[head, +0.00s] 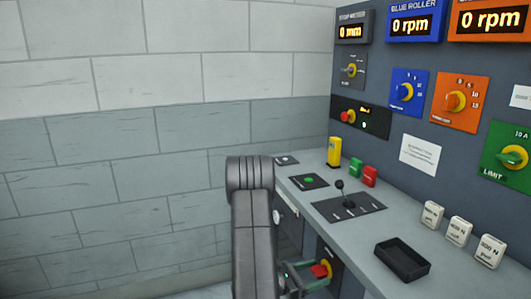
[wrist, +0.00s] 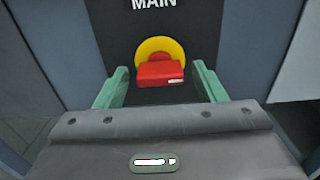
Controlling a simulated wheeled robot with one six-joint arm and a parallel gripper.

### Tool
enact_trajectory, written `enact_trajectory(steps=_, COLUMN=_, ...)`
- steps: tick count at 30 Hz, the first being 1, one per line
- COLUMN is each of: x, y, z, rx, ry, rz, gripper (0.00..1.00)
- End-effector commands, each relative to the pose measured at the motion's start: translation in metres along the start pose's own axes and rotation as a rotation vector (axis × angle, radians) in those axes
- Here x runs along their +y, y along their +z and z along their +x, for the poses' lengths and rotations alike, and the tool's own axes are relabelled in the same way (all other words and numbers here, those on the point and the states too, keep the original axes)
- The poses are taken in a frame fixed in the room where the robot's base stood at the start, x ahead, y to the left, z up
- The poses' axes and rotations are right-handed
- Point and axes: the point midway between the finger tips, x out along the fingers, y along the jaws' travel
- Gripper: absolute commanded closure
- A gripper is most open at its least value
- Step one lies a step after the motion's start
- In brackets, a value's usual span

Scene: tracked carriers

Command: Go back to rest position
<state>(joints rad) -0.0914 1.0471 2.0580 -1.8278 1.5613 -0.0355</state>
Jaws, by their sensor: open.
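My gripper (wrist: 155,84) is open, its two green fingers on either side of the red handle (wrist: 161,73) of the MAIN switch, with gaps visible at both sides. The handle sits on a yellow disc (wrist: 160,47) on a dark panel, and its long side lies level in the wrist view. In the head view my gripper (head: 303,277) is low at the front of the console, by the same red handle (head: 320,270). My dark arm hides part of the console front. Whether a finger touches the handle cannot be told.
The grey console desk (head: 300,190) juts out above my gripper. On it stand a joystick (head: 346,198), a yellow block (head: 334,152), a black tray (head: 402,258) and several white labelled blocks. The upright panel has knobs and displays reading 0. Open room lies left, before the brick wall (head: 110,150).

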Motion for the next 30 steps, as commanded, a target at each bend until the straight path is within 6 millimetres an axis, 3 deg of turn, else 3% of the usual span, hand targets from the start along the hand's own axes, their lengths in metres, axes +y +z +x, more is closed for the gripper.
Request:
enact_trajectory(steps=17, x=0.0, y=0.0, z=0.002, rx=0.0, ry=0.001, rz=0.0, gripper=0.36)
enact_trajectory(steps=30, x=0.001, y=0.0, z=-0.046, rx=0.0, ry=0.005, rz=0.0, gripper=0.36)
